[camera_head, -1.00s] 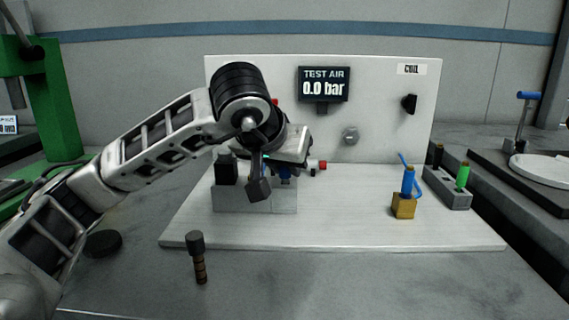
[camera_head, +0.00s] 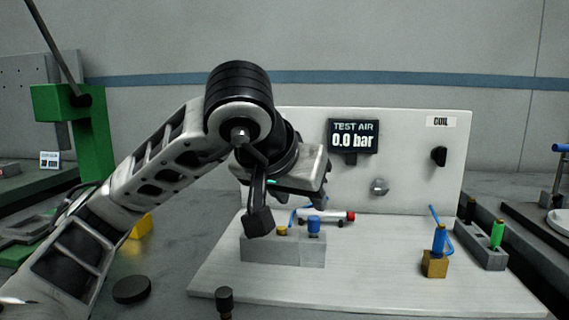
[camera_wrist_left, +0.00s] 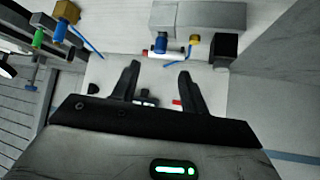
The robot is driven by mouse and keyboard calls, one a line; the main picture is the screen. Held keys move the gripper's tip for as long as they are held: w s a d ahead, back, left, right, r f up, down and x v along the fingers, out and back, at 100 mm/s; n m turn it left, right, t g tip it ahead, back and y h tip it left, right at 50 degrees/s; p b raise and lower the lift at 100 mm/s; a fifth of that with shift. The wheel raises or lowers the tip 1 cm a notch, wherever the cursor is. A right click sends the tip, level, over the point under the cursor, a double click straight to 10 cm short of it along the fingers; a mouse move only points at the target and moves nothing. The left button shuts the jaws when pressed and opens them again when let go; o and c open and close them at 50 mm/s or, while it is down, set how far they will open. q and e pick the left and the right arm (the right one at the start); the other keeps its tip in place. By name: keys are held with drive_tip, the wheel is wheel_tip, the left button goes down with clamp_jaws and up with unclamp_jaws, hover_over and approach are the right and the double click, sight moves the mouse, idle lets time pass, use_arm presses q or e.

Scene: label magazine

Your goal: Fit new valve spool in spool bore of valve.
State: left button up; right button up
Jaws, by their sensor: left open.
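A dark-headed pin with a brown banded stem, seemingly the valve spool (camera_head: 225,300), stands on the bench at the lower edge of the head view, partly cut off. A grey block, seemingly the valve (camera_head: 283,250), sits on the white board. It carries a blue fitting (camera_head: 314,227) and a brass-yellow ring (camera_head: 282,230); no bore opening is clear. My left gripper (camera_head: 288,208) is open and empty above the block. In the left wrist view, its spread fingers (camera_wrist_left: 159,74) have the block (camera_wrist_left: 212,16) beyond them. My right gripper is not in view.
A white panel (camera_head: 410,180) stands behind; its display (camera_head: 353,136) reads 0.0 bar. A red-ended white cylinder (camera_head: 335,216) lies behind the block. A brass block (camera_head: 434,265) with a blue top stands right. A black disc (camera_head: 131,290) lies left. The board's front is clear.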

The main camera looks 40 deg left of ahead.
use_arm(q)
drive_tip(key=p+v, duration=0.2)
drive_tip(key=v, duration=0.4)
drive_tip(key=shift+s+r, duration=0.2)
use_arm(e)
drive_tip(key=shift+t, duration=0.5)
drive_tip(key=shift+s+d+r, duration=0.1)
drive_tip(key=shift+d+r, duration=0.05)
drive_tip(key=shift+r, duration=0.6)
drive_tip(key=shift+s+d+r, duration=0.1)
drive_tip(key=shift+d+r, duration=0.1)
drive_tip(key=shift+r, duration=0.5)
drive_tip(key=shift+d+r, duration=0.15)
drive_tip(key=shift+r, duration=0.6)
use_arm(q)
drive_tip(key=shift+d, duration=0.1)
